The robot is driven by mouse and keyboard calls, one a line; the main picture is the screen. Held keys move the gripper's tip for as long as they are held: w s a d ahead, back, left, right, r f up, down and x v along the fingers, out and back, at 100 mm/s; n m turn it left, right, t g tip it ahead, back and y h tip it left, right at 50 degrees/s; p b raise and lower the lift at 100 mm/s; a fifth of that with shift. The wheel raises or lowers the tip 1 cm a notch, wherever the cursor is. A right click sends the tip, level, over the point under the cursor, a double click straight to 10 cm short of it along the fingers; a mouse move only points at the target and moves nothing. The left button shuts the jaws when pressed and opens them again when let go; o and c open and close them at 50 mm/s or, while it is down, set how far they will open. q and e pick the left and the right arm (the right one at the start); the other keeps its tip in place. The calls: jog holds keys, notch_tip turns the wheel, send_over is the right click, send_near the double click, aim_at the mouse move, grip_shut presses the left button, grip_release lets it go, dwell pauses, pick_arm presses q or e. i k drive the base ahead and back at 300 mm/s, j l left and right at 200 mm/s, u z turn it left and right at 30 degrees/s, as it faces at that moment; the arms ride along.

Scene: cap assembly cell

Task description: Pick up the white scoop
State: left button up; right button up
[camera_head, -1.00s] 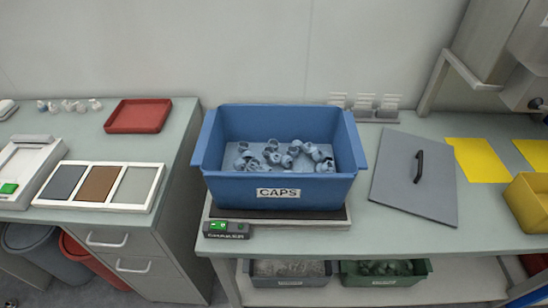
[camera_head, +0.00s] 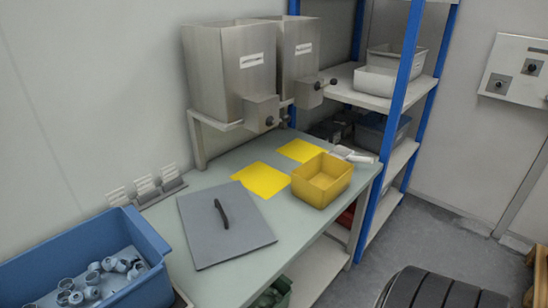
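A small white object that looks like the white scoop (camera_head: 352,154) lies at the far right corner of the worktable (camera_head: 228,261), just behind the yellow bin (camera_head: 322,179). It is small here, and I cannot clearly make out its shape or which end is the handle. Neither of my grippers shows in the head view.
A grey lid (camera_head: 228,238) with a black handle and two yellow mats (camera_head: 261,180) lie on the table. The blue caps bin (camera_head: 86,258) is at lower left. Steel hoppers (camera_head: 230,75) stand above the back edge; a blue-post shelf (camera_head: 395,95) stands right, beside open floor.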

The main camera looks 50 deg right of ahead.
aim_at(349, 157)
jog(key=z, duration=1.85)
